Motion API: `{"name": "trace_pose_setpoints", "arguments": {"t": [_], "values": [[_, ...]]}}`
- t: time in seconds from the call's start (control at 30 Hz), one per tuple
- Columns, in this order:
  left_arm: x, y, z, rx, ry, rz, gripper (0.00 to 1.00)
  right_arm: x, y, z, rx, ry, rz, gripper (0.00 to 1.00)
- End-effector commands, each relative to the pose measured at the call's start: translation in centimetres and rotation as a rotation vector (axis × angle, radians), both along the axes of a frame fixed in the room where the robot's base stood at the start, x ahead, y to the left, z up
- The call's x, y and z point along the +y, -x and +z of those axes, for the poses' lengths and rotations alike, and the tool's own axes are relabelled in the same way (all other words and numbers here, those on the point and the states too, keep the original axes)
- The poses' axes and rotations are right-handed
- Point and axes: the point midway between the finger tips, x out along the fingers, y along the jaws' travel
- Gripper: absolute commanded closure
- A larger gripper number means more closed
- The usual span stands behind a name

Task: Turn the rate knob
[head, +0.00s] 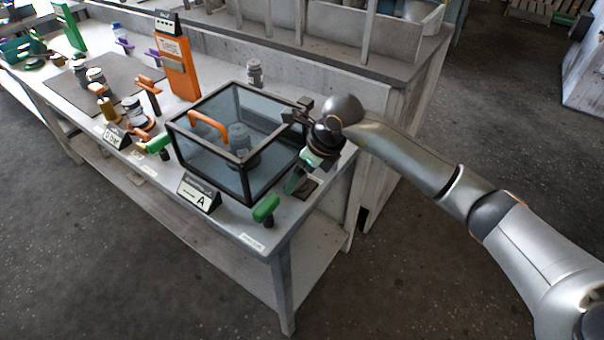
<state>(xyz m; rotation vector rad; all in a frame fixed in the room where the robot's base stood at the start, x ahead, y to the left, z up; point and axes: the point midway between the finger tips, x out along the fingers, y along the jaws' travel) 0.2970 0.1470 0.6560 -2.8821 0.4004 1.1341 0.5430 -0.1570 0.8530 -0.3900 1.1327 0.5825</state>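No part in view is readably marked as the rate knob. A green-handled knob (265,208) stands at the front right corner of the bench, beside a clear dark-framed box (240,183). Another green handle (158,143) sits left of the box. A green part (297,180) shows below my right wrist, on the bench right of the box. My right gripper (296,112) is at the box's right rear upper corner, with its dark fingers pointing left. Whether it touches the frame or is open or shut is unclear. My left gripper is out of view.
The box has an orange handle (208,124) and a grey canister (239,140) inside. Sign A (199,194) stands in front. An orange panel (180,68) and another canister (254,72) stand behind. Several small parts crowd the bench's left. The floor in front is clear.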

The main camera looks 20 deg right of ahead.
Motion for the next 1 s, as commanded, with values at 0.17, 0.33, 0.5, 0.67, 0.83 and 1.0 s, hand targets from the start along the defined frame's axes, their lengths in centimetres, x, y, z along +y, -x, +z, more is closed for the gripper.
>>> {"name": "trace_pose_setpoints", "arguments": {"t": [0.17, 0.33, 0.5, 0.67, 0.83, 1.0], "values": [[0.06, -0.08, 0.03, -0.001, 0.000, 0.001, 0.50, 0.01, 0.01, 0.01, 0.000, 0.000, 0.000, 0.07], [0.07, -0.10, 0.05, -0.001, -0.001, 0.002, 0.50, -0.01, 0.01, 0.03, 0.000, 0.000, 0.000, 0.26], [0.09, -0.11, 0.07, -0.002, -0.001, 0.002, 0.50, -0.01, 0.01, 0.05, 0.000, 0.000, 0.000, 0.45], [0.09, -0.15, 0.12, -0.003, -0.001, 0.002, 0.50, -0.01, 0.01, 0.06, 0.000, 0.000, 0.000, 0.64], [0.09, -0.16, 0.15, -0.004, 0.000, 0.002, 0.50, -0.01, 0.00, 0.07, 0.000, 0.000, 0.000, 0.83], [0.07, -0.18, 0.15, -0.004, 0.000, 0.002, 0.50, -0.02, -0.01, 0.07, 0.000, -0.001, 0.001, 0.91]]}}
